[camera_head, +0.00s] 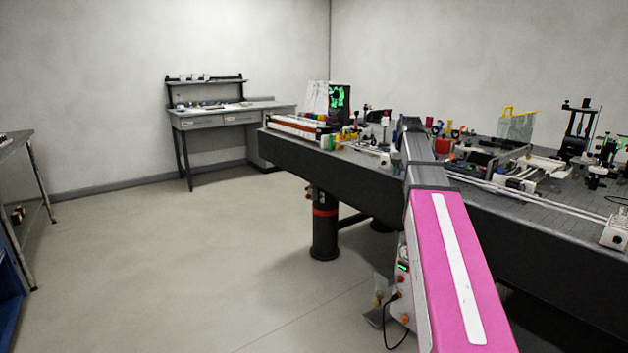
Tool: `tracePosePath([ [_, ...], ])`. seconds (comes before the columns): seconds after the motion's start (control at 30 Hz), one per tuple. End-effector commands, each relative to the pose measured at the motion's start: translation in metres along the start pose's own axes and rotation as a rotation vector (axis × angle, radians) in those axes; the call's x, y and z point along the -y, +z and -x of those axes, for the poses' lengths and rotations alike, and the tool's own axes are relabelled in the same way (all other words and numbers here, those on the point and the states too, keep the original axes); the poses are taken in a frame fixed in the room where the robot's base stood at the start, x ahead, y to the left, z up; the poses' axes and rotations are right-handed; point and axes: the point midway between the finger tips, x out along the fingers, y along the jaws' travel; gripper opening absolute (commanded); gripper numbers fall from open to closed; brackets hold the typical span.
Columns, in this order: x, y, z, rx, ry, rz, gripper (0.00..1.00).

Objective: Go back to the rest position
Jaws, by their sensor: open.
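My arm reaches from the bottom of the view up over the near edge of the optical bench (350,179). It shows a pink link with a white stripe, then dark grey links. The arm's far end is over the left half of the bench, among small optical parts. I cannot make out my gripper or its fingers there. Nothing held can be seen.
The bench carries a dark screen with green marks (340,97), a yellow-handled translucent panel (516,126) and a black upright stage (577,131). A desk with a shelf (225,116) stands at the back wall. A shelf unit is at far left. The floor at left is clear.

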Motion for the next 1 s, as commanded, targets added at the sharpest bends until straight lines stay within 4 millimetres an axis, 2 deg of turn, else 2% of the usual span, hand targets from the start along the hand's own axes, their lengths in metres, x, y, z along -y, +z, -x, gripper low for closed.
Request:
tracePosePath([
  [0.03, 0.006, 0.019, -0.020, 0.017, -0.002, 0.006, 0.42],
  [0.2, 0.024, 0.066, -0.079, 0.061, -0.008, 0.022, 0.42],
  [0.5, 0.052, 0.158, -0.165, 0.138, -0.014, 0.053, 0.42],
  [0.7, 0.068, 0.225, -0.211, 0.189, -0.017, 0.075, 0.42],
  [1.0, 0.085, 0.328, -0.261, 0.264, -0.018, 0.107, 0.42],
])
